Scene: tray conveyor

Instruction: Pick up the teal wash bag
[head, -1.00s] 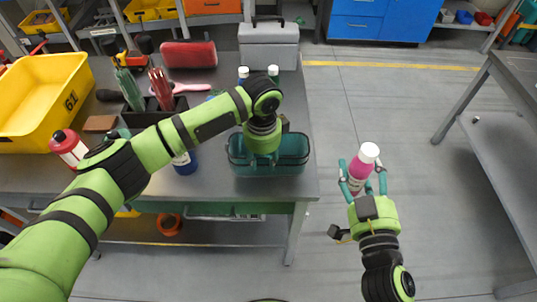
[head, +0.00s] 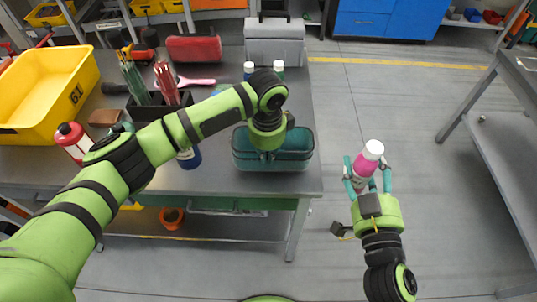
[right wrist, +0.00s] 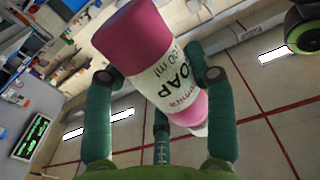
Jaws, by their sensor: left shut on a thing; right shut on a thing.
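The teal wash bag (head: 301,158) is an open-topped teal container on the grey table, near its right edge. My left gripper (head: 268,150) reaches down into it from above. Its fingers are shut but hidden behind the hand and the bag, and the bag seems to be what they hold. I cannot see the bag clear of the table. My right gripper (head: 363,174) is shut on a pink soap bottle with a white cap (head: 372,150), held off the table's right side over the floor. The right wrist view shows the pink bottle (right wrist: 150,55) between the fingers.
Two white-capped bottles (head: 249,70) and a grey toolbox (head: 275,42) stand behind the bag. A blue bottle (head: 189,158), a black holder (head: 160,107) and a yellow crate (head: 50,90) are to the left. Open floor lies right of the table.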

